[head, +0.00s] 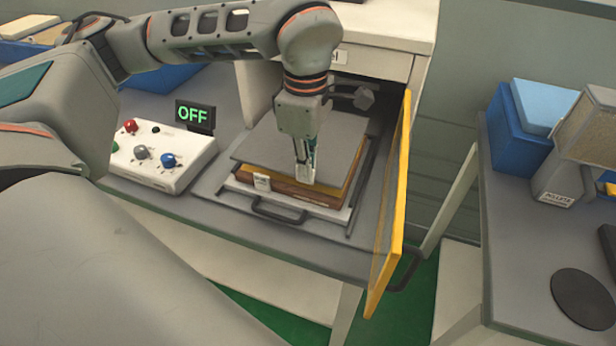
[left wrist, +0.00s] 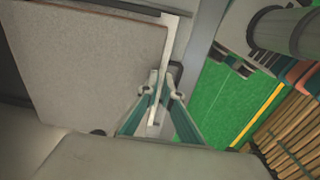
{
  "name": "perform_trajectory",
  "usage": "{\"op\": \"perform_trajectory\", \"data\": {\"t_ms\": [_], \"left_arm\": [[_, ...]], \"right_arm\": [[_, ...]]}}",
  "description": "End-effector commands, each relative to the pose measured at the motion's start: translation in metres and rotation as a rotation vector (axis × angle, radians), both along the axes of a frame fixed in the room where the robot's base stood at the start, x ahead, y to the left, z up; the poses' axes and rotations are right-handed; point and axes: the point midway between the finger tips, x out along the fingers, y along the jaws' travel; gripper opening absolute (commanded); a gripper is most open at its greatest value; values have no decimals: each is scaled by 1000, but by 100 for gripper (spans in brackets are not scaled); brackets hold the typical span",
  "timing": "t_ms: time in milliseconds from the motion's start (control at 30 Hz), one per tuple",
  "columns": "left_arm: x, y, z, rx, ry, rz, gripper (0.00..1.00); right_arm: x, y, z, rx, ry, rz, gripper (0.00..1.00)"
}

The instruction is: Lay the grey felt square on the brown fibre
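The grey felt square (head: 268,143) lies flat on top of a layered stack on the pull-out tray of the press; it also fills the upper left of the left wrist view (left wrist: 85,62). It sits shifted to the left, so a yellow-brown edge shows at the right. The brown fibre (head: 318,196) shows as a brown front edge under it; its top is mostly hidden. My left gripper (head: 305,174) points down at the front edge of the felt. In the left wrist view its fingertips (left wrist: 160,91) stand slightly apart near the felt's corner. My right gripper is out of view.
A yellow-framed door (head: 392,210) stands open right of the tray (head: 215,190). A control box (head: 160,158) with knobs and an OFF sign (head: 194,116) stand at the left. A blue bin (head: 515,130) and a black disc (head: 584,298) are on the right table.

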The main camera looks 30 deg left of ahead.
Motion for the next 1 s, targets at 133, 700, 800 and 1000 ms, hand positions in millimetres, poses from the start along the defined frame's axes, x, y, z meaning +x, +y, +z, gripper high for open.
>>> {"op": "perform_trajectory", "data": {"t_ms": [133, 700, 800, 1000], "left_arm": [[0, 0, -10, 0, 0, -1, 0], [0, 0, -42, 0, -1, 0, 0], [0, 0, -43, 0, -1, 0, 20], [0, 0, -43, 0, -1, 0, 22]], "right_arm": [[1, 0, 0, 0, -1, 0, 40], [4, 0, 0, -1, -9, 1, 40], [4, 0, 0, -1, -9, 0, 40], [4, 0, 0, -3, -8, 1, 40]]}}
